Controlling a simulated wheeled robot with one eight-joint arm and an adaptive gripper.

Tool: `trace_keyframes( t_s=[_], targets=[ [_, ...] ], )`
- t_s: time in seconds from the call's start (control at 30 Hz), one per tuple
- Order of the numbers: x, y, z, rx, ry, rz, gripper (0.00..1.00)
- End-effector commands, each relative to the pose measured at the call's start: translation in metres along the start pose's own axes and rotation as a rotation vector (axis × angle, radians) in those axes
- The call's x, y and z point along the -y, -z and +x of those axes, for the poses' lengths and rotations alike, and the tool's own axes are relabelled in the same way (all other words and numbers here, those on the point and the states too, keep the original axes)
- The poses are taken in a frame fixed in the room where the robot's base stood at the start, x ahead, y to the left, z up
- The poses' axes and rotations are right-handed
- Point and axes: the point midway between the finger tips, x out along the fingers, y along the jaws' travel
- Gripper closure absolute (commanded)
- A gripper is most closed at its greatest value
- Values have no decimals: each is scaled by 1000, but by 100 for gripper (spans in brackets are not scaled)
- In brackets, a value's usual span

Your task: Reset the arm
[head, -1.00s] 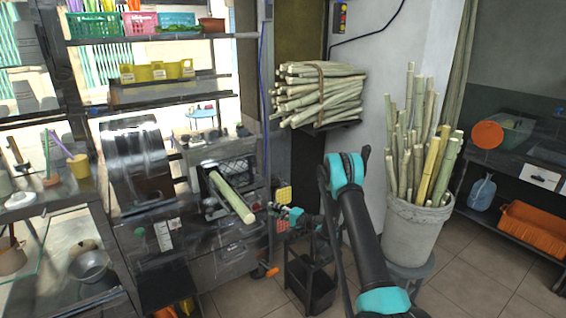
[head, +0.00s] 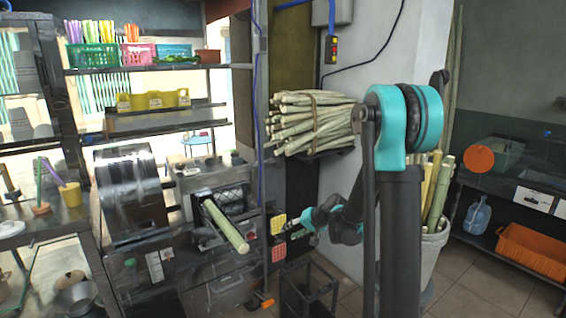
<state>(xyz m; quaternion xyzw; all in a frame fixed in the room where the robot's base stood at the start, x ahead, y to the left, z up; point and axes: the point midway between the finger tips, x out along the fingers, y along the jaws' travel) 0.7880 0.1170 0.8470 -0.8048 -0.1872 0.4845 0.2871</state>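My arm (head: 401,230) stands upright right of centre, with its teal elbow joint raised in front of the white wall. Its far part runs back to the left behind that link. My gripper (head: 291,234) is small and dark at the end of the teal wrist, just right of the press and beside the red and yellow grids. I see nothing clearly held in it. Its fingers are too small to tell whether they are open or shut. A sugarcane piece (head: 226,226) lies tilted in the press's (head: 135,195) front opening, apart from my gripper.
A cane bundle (head: 310,122) lies on a wall shelf behind my arm. A bucket of canes (head: 436,248) is partly hidden by my arm. A dark stand (head: 308,290) is on the floor below my gripper. An orange crate (head: 533,250) sits on the right shelf.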

Motion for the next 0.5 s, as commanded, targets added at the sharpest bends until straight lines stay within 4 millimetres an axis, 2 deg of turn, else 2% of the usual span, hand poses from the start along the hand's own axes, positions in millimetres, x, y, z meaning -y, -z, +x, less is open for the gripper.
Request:
trace_keyframes(
  t_s=[0.03, 0.1, 0.27, 0.5],
  targets=[
    [-2, -12, -16, 6, -33, -16, 66],
    [-8, -27, -36, 14, -83, -40, 66],
    [-24, -66, -79, 34, -199, -93, 66],
    [-58, -129, -140, 65, -375, -168, 66]
  ],
)
